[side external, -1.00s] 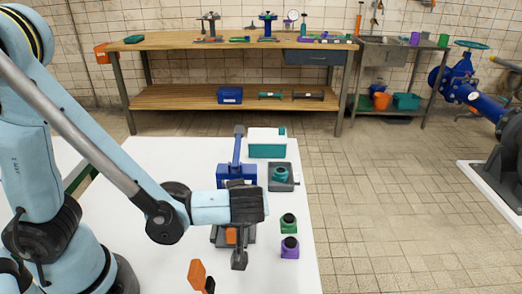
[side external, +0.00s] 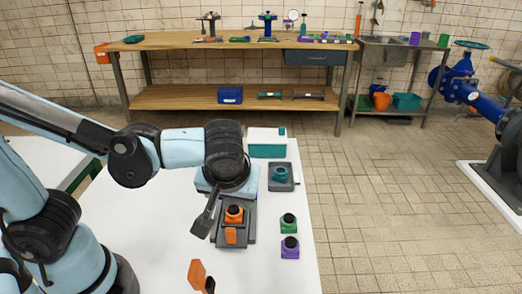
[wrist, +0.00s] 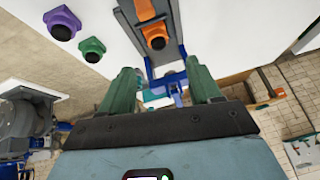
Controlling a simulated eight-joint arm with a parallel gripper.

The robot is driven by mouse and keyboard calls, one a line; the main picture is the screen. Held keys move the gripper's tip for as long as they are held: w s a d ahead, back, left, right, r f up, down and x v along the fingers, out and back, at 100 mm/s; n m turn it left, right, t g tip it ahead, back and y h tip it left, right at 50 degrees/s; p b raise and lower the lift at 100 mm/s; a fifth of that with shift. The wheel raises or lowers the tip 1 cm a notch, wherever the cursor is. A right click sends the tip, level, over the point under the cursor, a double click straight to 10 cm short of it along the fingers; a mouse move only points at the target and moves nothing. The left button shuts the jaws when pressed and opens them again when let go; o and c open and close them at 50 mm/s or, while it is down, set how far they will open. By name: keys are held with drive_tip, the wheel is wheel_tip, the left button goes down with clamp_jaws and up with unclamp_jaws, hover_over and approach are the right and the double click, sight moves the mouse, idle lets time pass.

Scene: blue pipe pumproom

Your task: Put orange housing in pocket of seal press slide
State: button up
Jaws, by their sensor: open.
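The orange housing (side external: 234,214), with a black round top, stands upright on the dark grey slide (side external: 250,226) of the seal press. In the wrist view the housing (wrist: 155,36) sits on the slide (wrist: 127,14) at the top; I cannot tell how deep it sits in the pocket. The blue seal press (wrist: 168,80) shows between my fingers, and my wrist hides most of it in the side view. My gripper (side external: 204,222) is open and empty, tilted, just left of the housing and apart from it. Its two fingers (wrist: 162,82) are spread in the wrist view.
A green housing (side external: 288,223) and a purple housing (side external: 290,247) stand right of the slide. A grey fixture with a teal part (side external: 280,174) and a teal-white box (side external: 267,143) are behind. An orange-and-black item (side external: 198,274) is at the front. The table's left is clear.

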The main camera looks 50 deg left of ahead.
drive_tip(key=w+a+r+m+t+h, duration=0.1)
drive_tip(key=a+r+m+t+h, duration=0.1)
drive_tip(key=a+m, duration=0.5)
drive_tip(key=t+h, duration=0.1)
drive_tip(key=h, duration=0.1)
drive_tip(key=shift+w+m+t+h, duration=0.2)
drive_tip(key=shift+m+t+h, duration=0.1)
drive_tip(key=shift+h, duration=0.1)
